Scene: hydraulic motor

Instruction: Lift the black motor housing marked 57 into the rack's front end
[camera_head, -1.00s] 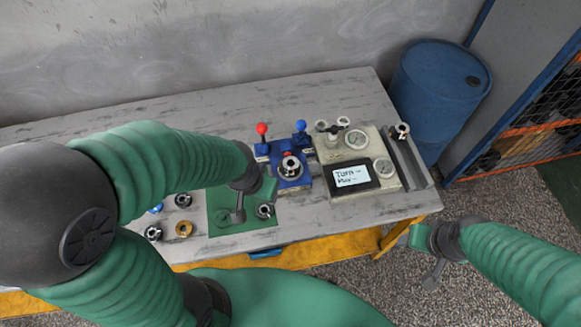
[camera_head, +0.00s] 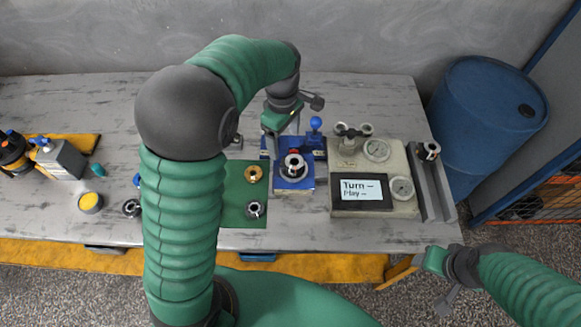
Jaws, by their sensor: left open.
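No 57 marking is readable, so I cannot tell which part is the named housing. A dark-and-silver round part (camera_head: 294,166) sits in the blue fixture (camera_head: 293,184). Another dark round part (camera_head: 254,209) lies on the green mat (camera_head: 232,192). The rack (camera_head: 437,195) is a grey channel at the right, with a round part (camera_head: 429,151) at its far end; its near end looks empty. My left gripper (camera_head: 282,138) is open above the back of the blue fixture, by a red knob (camera_head: 294,152). My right gripper (camera_head: 430,280) hangs off the table's front right; its jaws are unclear.
A grey tester (camera_head: 400,206) with gauges and a "Turn – Play –" screen stands between fixture and rack. A gold ring (camera_head: 252,174) lies on the mat. A blue knob (camera_head: 315,124) rises behind the fixture. My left arm hides part of the table. A blue barrel (camera_head: 487,110) stands beyond the right end.

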